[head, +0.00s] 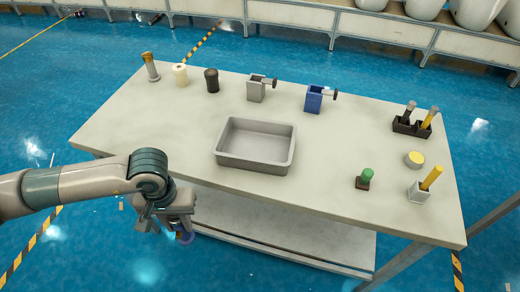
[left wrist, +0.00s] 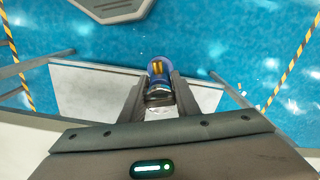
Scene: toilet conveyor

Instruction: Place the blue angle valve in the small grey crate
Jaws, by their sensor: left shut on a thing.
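My left gripper (head: 178,232) hangs in front of the table's near left edge, to the left of and below the crate. It also shows in the left wrist view (left wrist: 160,98). It is shut on a small blue thing with gold and dark metal parts, which I take to be the blue angle valve (left wrist: 158,67). In the head view only a bit of its blue part (head: 185,238) shows below the fingers; the fingers hide the rest. The small grey crate (head: 251,164) stands upright near the middle of the table's front edge and is empty. My right gripper is not in view.
On the light table (head: 330,150) stand a grey box (head: 256,92) and a blue box (head: 313,101) with side handles, behind the crate. A green-topped piece (head: 366,178), a white holder (head: 419,193) and a black holder (head: 408,126) are at the right. The table left of the crate is clear.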

